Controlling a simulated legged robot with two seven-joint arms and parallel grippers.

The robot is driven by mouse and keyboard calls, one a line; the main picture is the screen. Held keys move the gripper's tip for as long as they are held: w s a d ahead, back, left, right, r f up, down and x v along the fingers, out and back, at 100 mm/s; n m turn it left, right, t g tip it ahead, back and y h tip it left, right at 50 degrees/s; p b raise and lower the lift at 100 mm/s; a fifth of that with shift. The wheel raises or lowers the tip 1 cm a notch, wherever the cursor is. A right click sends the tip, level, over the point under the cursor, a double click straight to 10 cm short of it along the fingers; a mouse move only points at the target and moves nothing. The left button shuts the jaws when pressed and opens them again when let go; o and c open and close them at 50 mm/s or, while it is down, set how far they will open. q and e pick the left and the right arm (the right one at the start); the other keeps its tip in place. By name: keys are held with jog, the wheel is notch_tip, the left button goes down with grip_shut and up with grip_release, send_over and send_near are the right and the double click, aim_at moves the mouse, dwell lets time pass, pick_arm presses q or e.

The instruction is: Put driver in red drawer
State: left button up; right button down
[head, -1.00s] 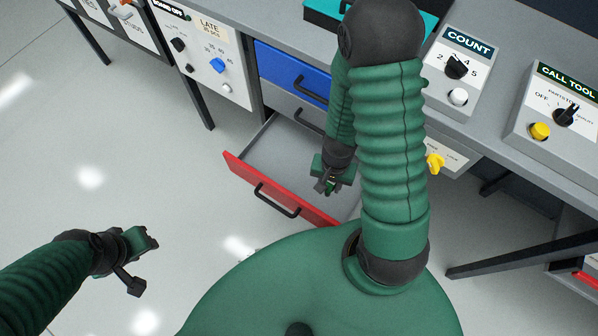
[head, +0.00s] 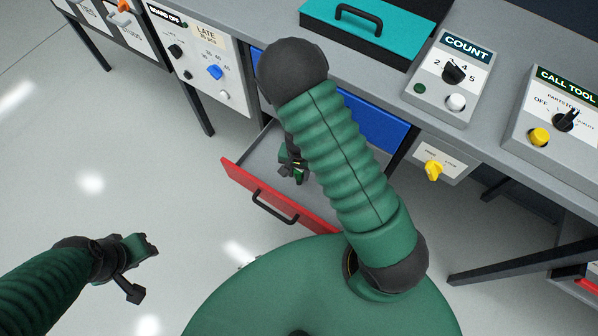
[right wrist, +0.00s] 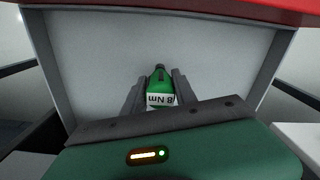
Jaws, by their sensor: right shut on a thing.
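The red drawer (head: 311,211) is pulled open below the workbench, and its grey inside looks empty where I can see it. My right gripper (head: 292,171) is over the inside of the drawer, partly hidden by my right arm. In the right wrist view my right gripper (right wrist: 159,98) is shut on the green driver (right wrist: 161,82), which has a white label reading "8 Nm". The drawer floor (right wrist: 100,55) lies behind it; I cannot tell how far below. My left gripper (head: 146,246) is at the lower left, away from the drawer, and its jaw opening is unclear.
A blue drawer (head: 370,122) is shut above the red one. A teal box lid (head: 385,32) with a black handle, the COUNT box (head: 452,78) and the CALL TOOL box (head: 553,118) are on the bench. Open floor (head: 150,180) lies to the left.

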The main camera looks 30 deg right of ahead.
jog(key=c, duration=1.2)
grip_release()
jog(key=shift+c, duration=0.2)
jog(key=shift+o, duration=1.1)
jog(key=shift+a, duration=0.1)
notch_tip(320, 180, up, 12)
jog(key=p, duration=0.5)
jog(key=s+a+r+n+t, duration=0.1)
jog(key=r+n, duration=0.2)
jog(key=r, duration=0.1)
jog(key=s+a+r+n, duration=0.2)
jog(key=r+n, duration=0.1)
jog(key=r, duration=0.1)
jog(key=s+a+r+n+t, duration=0.1)
jog(key=s+a+r+n, duration=0.1)
jog(key=r+n, duration=0.2)
jog(key=shift+r+t, duration=0.1)
jog(key=shift+t, duration=0.2)
